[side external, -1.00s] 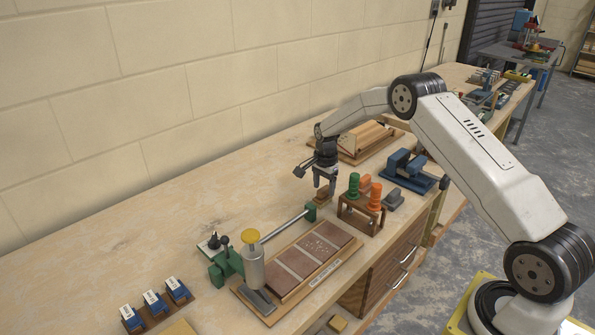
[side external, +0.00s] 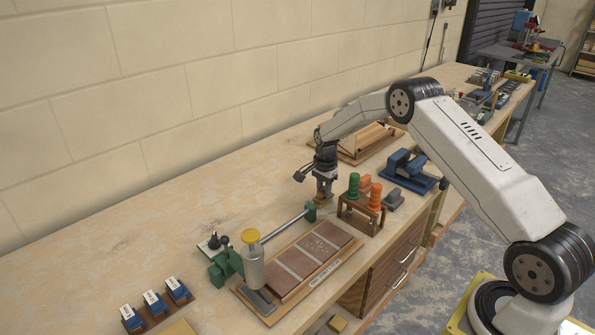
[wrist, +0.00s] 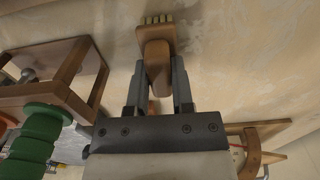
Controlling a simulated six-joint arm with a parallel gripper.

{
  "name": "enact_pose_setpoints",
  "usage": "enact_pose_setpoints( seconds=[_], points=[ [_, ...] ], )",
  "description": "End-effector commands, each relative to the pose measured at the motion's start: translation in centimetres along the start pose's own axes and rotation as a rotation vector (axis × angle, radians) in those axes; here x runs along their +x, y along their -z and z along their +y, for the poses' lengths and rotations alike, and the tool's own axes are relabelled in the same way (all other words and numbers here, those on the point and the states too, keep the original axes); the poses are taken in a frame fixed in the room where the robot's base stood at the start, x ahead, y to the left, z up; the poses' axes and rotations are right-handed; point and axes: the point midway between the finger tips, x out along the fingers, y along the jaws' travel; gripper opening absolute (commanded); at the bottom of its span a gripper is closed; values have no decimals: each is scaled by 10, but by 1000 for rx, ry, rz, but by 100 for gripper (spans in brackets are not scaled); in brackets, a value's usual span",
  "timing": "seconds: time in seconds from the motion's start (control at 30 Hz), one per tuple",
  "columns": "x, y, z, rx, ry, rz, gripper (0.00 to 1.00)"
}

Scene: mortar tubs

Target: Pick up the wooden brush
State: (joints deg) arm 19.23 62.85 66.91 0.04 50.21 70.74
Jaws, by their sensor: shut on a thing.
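The wooden brush (wrist: 156,50) is brown with pale bristles at its far end in the wrist view. My gripper (wrist: 157,78) is shut on the brush, with one finger on each side of its body. In the side view my gripper (side external: 325,187) points down at the bench, left of the wooden rack, and the brush (side external: 322,200) shows small between the fingertips. The brush is at or very near the bench top; I cannot tell whether it still touches it. Part of it is hidden by the fingers.
A wooden rack (side external: 361,212) with green and orange-handled tools stands close on the right. A green-ended metal bar (side external: 285,226) and a board with brown plates (side external: 312,258) lie in front. A blue tool (side external: 408,169) is further right.

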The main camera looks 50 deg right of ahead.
Motion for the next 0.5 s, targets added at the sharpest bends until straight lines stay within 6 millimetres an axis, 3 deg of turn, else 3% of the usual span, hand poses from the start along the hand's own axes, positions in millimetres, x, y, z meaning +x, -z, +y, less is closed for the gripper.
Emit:
enact_pose_setpoints(
  seconds=[0.3, 0.5],
  points=[
    [-2, 0, 0, 0, 1, 0, 0],
    [-14, 0, 0, 0, 1, 0, 0]
  ],
)
